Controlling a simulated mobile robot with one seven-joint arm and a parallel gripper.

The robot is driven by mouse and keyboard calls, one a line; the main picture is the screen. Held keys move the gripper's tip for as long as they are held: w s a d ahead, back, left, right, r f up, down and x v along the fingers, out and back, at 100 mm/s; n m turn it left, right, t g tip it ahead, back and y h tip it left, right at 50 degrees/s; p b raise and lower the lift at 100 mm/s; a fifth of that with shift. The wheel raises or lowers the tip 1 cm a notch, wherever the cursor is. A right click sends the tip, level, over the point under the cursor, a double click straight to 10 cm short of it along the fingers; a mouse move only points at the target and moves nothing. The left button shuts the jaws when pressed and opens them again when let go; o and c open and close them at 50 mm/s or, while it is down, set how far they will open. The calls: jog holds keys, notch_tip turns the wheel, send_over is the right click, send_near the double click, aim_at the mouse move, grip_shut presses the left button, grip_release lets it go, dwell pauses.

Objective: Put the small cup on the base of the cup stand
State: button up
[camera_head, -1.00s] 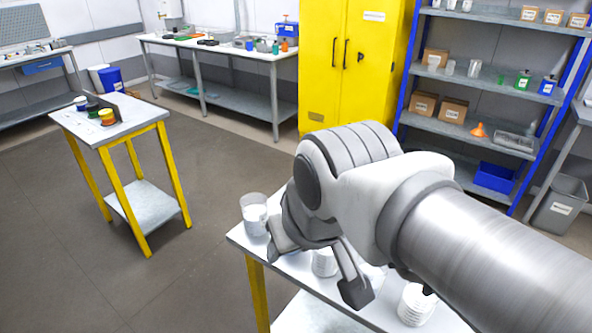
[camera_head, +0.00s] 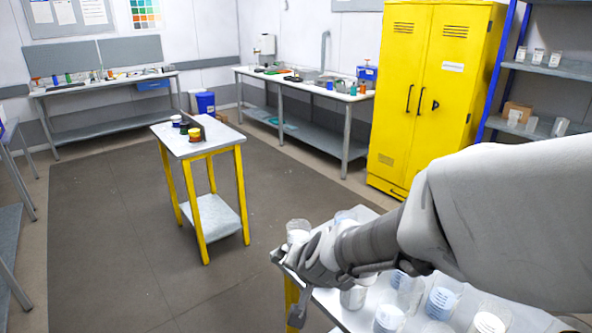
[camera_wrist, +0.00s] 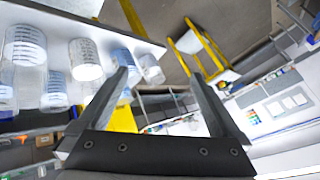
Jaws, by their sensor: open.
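Several clear cups with white or bluish contents stand on the white table under my arm in the head view. One cup (camera_head: 298,230) is at its far left corner, close to my gripper (camera_head: 285,284); others (camera_head: 441,298) stand to the right. I cannot tell which is the small cup. The wrist view shows my gripper (camera_wrist: 157,77) open and empty, with a cup (camera_wrist: 150,69) beyond its fingertips and another cup (camera_wrist: 86,60) to the left. I cannot make out a cup stand for certain; a small yellow-legged table (camera_head: 212,139) holds small coloured containers (camera_head: 195,134) and a dark upright piece.
The grey floor (camera_head: 110,240) is open to the left of the cup table. A yellow cabinet (camera_head: 425,100) and a shelf (camera_head: 555,70) stand behind on the right. Workbenches (camera_head: 300,84) line the back wall.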

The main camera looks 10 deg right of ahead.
jog(key=w+d+f+m+h+p, duration=0.1)
jog(key=d+f+m+h, duration=0.25)
jog(key=f, duration=0.25)
jog(key=m+g+h+p, duration=0.1)
jog(key=m+h+p, duration=0.1)
jog(key=h, duration=0.8)
send_near(403, 289)
jog(key=s+a+r, duration=0.3)
jog(key=a+r, duration=0.1)
jog(key=r, duration=0.1)
jog(key=shift+m, duration=0.25)
jog(key=b+x, duration=0.2)
jog(key=x, duration=0.2)
jog(key=b+x, duration=0.2)
jog(key=x, duration=0.2)
jog(key=b+x, duration=0.2)
jog(key=x, duration=0.2)
jog(key=shift+s+d+f, duration=0.2)
jog(key=shift+s+f, duration=0.05)
jog(key=shift+f, duration=0.1)
jog(key=shift+a+f+x, duration=0.1)
jog(key=shift+f+x, duration=0.15)
jog(key=shift+x, duration=1.05)
jog(key=shift+a+f+x, duration=0.1)
jog(key=shift+f+x, duration=0.1)
jog(key=shift+x, duration=1.1)
jog(key=shift+c, duration=0.3)
grip_shut()
